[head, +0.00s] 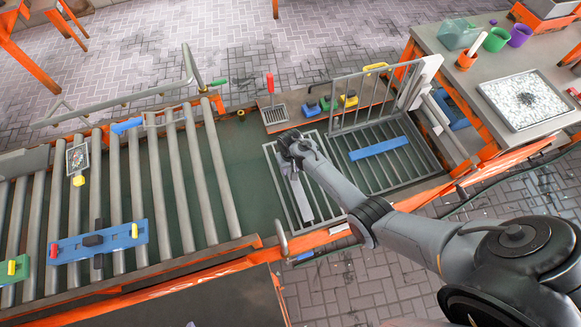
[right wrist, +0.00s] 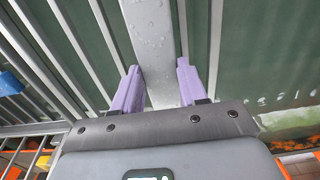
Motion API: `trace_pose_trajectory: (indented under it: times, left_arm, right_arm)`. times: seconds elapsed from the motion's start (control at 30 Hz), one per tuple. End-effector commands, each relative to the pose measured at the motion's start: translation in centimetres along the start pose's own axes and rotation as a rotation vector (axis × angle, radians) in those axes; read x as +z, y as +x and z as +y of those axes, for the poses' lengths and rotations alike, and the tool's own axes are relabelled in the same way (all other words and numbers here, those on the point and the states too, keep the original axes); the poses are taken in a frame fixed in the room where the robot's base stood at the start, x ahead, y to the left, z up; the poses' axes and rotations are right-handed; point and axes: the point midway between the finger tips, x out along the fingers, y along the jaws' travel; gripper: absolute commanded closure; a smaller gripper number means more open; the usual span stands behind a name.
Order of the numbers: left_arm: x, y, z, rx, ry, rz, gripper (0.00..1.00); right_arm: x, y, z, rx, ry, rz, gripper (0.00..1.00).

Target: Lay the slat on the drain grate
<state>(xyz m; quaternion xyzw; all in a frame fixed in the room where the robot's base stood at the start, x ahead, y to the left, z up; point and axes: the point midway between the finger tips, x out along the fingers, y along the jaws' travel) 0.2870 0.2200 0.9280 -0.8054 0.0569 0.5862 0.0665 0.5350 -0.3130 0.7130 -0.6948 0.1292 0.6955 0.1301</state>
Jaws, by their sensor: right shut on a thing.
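My right gripper (head: 287,160) is over the left drain grate (head: 276,176) in the head view. In the right wrist view its purple fingers (right wrist: 157,88) close on both sides of a grey slat (right wrist: 152,45) with water drops on it. In the head view the slat (head: 298,197) runs from under the gripper toward the front, in line with the grate bars. I cannot tell whether it touches the bars. A blue slat (head: 378,148) lies across the right drain grate (head: 395,172). My left gripper is not in view.
An upright wire rack (head: 365,98) stands behind the right grate. A roller conveyor (head: 165,180) with a blue plate (head: 98,243) is at left. A side table with a white tray (head: 528,99) and cups is at right.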

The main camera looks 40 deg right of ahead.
Motion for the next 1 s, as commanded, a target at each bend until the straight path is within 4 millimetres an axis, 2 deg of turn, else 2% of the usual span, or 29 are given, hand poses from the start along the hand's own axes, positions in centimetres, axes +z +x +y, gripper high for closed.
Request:
trace_pose_trajectory:
  times: [0.17,0.2,0.37,0.77,1.0]
  left_arm:
    - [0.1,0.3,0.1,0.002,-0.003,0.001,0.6]
    - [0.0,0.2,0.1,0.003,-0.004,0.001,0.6]
    - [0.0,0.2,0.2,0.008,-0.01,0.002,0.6]
    - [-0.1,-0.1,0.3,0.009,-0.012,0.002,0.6]
    - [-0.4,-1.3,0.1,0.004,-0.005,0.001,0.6]
  right_arm:
    - [0.0,0.4,0.0,0.0,0.0,0.001,0.96]
    - [-0.1,0.3,0.0,0.0,0.0,0.001,0.53]
    - [0.0,0.3,0.0,0.0,0.0,0.001,0.29]
    - [0.0,-0.2,0.0,0.0,0.0,0.0,0.28]
    - [0.0,-3.5,0.0,-0.001,0.0,0.002,0.28]
